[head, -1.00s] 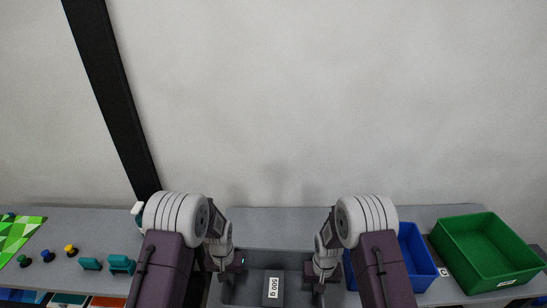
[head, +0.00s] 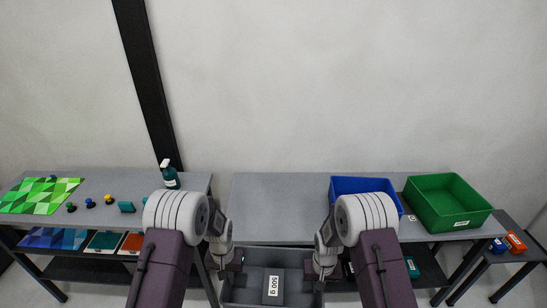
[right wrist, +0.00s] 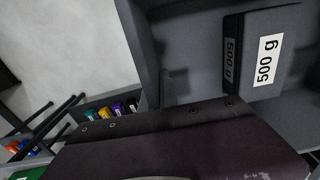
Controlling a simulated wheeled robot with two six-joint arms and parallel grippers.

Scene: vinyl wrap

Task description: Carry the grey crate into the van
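The grey crate (head: 272,256) is low in the middle of the head view, in front of the grey tables. A dark block labelled 500 g (head: 272,286) lies in it. My left gripper (head: 232,264) is at the crate's left wall and my right gripper (head: 319,268) at its right wall; both appear shut on it, though their fingertips are hard to see. In the right wrist view the crate's inside (right wrist: 185,50) and the labelled block (right wrist: 262,55) show close up. No van is in view.
The left table (head: 110,185) bears a green patterned sheet, several small knobs and a spray bottle (head: 170,175). The right table (head: 275,200) bears a blue bin (head: 362,184) and a green bin (head: 447,200). A low side table (head: 510,258) stands far right.

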